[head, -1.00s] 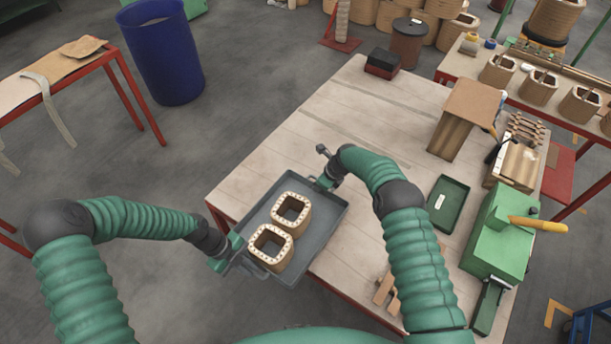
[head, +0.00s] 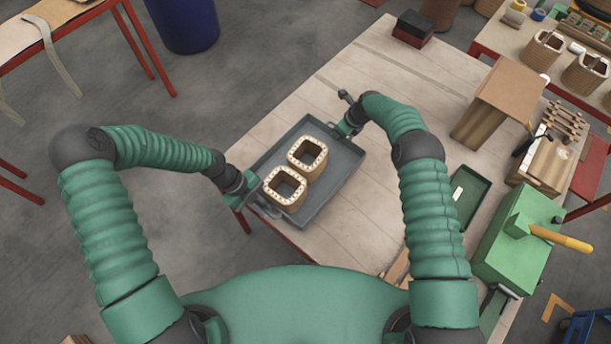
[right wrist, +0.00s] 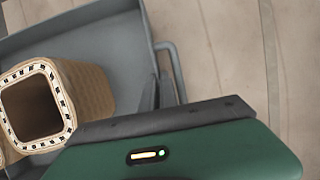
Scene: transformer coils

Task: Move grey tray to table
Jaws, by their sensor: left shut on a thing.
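The grey tray (head: 335,188) is over the near left corner of the wooden table (head: 400,220). Two coils, a far one (head: 318,165) and a near one (head: 290,198), stand side by side in it. My left gripper (head: 247,192) is shut on the tray's near left side. My right gripper (head: 346,126) is at the handle on the opposite side. In the right wrist view the tray handle (right wrist: 174,62) runs behind my dark finger, and its grip is hidden. I cannot tell whether the tray touches the tabletop.
A dark green tray (head: 470,195), a green machine (head: 515,235) with a yellow handle and a cardboard-topped block (head: 500,100) stand to the right on the table. A black and red box (head: 412,28) is at the far end. The tabletop's middle is clear.

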